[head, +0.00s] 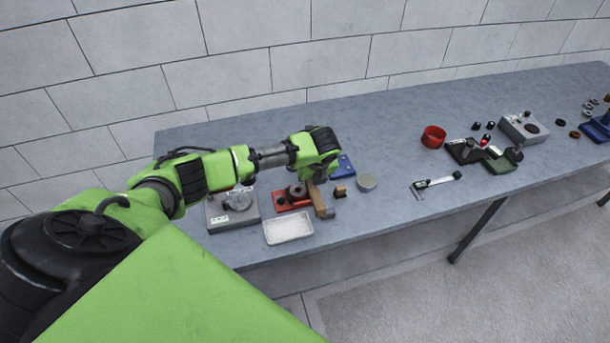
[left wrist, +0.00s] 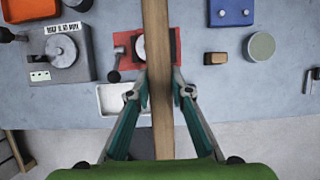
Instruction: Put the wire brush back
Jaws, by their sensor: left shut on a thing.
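My left gripper (head: 317,178) is above the left part of the workbench, shut on the wire brush (head: 321,203) by its light wooden body. In the left wrist view the brush (left wrist: 159,120) is a long wooden bar running up and down between the two fingers of the gripper (left wrist: 160,90). It passes over a red plate fixture (left wrist: 177,42) and hides part of it. The bristles cannot be made out. The brush appears held above the bench, with its exact height unclear. My right gripper is not in view.
A white tray (head: 289,228), a grey box with a round disc (head: 233,211), a blue block (head: 343,166), a small brown block (head: 340,191) and a round tin (head: 366,182) lie nearby. A caliper-like tool (head: 437,182) and red bowl (head: 433,136) are further right. Bench between is clear.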

